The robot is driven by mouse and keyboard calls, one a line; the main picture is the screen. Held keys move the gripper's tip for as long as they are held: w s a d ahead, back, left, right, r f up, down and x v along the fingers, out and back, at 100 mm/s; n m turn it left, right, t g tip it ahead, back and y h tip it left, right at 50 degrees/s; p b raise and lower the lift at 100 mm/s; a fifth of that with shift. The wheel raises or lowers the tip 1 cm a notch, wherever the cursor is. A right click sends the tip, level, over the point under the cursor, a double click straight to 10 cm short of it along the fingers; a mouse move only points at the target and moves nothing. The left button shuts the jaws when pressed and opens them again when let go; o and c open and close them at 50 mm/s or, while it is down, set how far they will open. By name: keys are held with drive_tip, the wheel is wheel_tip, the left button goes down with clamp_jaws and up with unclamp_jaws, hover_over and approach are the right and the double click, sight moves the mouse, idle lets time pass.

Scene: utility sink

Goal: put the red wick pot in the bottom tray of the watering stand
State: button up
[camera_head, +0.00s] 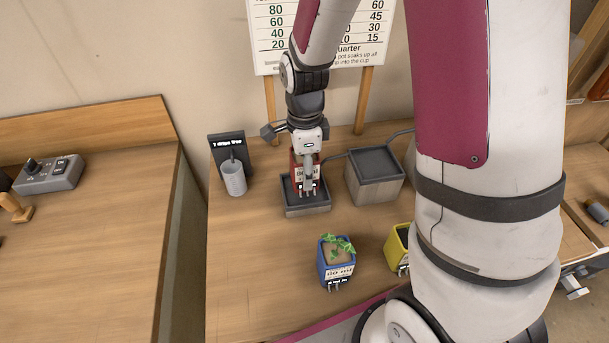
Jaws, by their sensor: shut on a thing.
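The red wick pot (298,172) has a white label on its front and is upright at the low tray. My gripper (307,170) comes down on it from above and is shut on it, hiding its top and part of its front. The low grey tray (307,211), the bottom tray of the watering stand, is directly under the pot. I cannot tell whether the pot touches the tray floor or hangs just above it. The stand's higher block (374,185), with a dark top, is just right of the low tray, and a thin dark tube shows between them.
A blue pot (337,269) with a green plant and a yellow pot (398,250), partly hidden by my arm, stand nearer. A grey cup (233,178) by a small dark sign is left. A chart board (272,50) stands behind. The bench's front left is clear.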

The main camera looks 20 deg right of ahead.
drive_tip(key=shift+f, duration=1.25)
drive_tip(key=shift+f, duration=0.15)
drive_tip(key=o, duration=1.3)
drive_tip(key=shift+o, duration=0.2)
wheel_tip(320, 180, up, 12)
drive_tip(key=shift+f, duration=0.2)
drive_tip(key=shift+r, duration=0.6)
drive_tip(key=s+r+n+t, duration=0.2)
drive_tip(key=s+r+n, duration=0.4)
drive_tip(key=s+n, duration=0.3)
drive_tip(key=s+r+n+t, duration=0.3)
drive_tip(key=s+r+n, duration=0.4)
drive_tip(key=s+n, duration=0.2)
drive_tip(key=shift+s+d+n, duration=0.15)
drive_tip(key=shift+s+n, duration=0.1)
drive_tip(key=shift+n, duration=0.85)
